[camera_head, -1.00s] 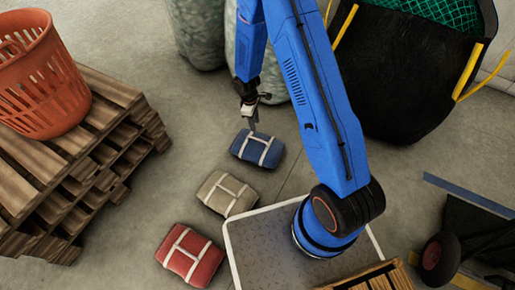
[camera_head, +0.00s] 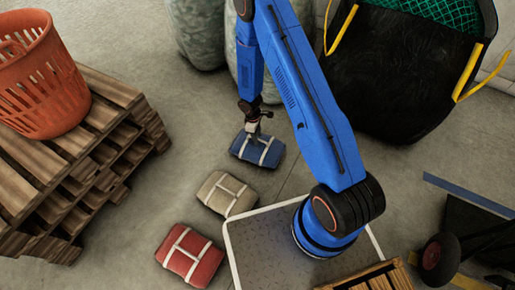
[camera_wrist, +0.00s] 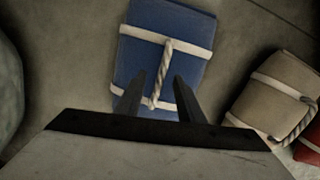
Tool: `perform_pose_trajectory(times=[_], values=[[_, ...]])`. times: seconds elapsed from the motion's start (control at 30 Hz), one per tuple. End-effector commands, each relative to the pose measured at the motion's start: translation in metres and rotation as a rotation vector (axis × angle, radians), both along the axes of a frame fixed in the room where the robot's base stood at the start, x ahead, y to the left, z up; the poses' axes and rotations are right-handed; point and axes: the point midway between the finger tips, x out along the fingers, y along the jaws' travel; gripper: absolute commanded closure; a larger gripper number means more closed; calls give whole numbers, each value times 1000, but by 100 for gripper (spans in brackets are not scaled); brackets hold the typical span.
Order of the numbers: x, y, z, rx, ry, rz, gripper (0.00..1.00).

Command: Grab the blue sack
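The blue sack (camera_head: 257,148) lies on the concrete floor, bound with pale straps. In the wrist view the blue sack (camera_wrist: 190,60) shows a twisted rope handle running along its middle. My gripper (camera_head: 254,135) is over the sack in the head view. In the wrist view my gripper (camera_wrist: 160,80) is open, its two dark fingers apart with the lower part of the rope between them in the picture. I cannot tell whether the fingers touch the sack or the rope.
A beige sack (camera_head: 227,194) and a red sack (camera_head: 189,255) lie in a row nearer me. Wooden pallets (camera_head: 75,165) with an orange basket (camera_head: 40,85) stand at left. Large pale sacks (camera_head: 200,35) are behind, and a black bag (camera_head: 400,75) with green netting is at right.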

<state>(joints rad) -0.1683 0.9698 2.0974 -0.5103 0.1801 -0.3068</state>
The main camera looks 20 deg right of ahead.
Motion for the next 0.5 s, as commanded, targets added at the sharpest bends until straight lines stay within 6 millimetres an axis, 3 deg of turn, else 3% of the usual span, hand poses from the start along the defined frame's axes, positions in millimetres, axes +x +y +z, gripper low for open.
perform_pose_trajectory(times=[0.2,0.5], values=[[-2,-2,-23,0,1,0,65],[-1,-2,-26,0,0,-1,65]])
